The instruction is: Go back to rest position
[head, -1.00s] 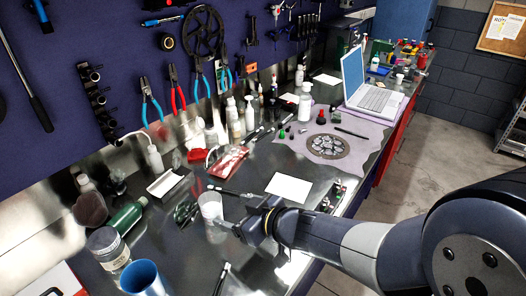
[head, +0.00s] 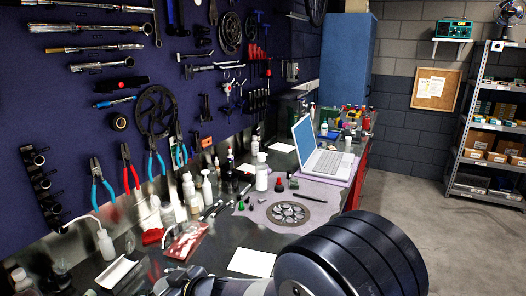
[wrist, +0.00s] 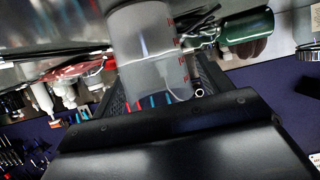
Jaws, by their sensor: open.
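In the wrist view, my gripper (wrist: 161,84) is open, with one dark finger on each side of a clear measuring cup (wrist: 148,45) with red marks. The cup overlaps the gap between the fingers. I cannot tell whether either finger touches it. In the head view, my arm comes in from the bottom right, and only its wrist part shows at the bottom edge. The fingertips and the cup are out of that view.
The steel bench (head: 215,262) holds a laptop (head: 320,152), bottles, a red packet (head: 186,241) and a white card (head: 252,262). A green bottle (wrist: 247,26) is near the cup. Tools hang on the pegboard. Clear floor (head: 430,220) lies right of the bench.

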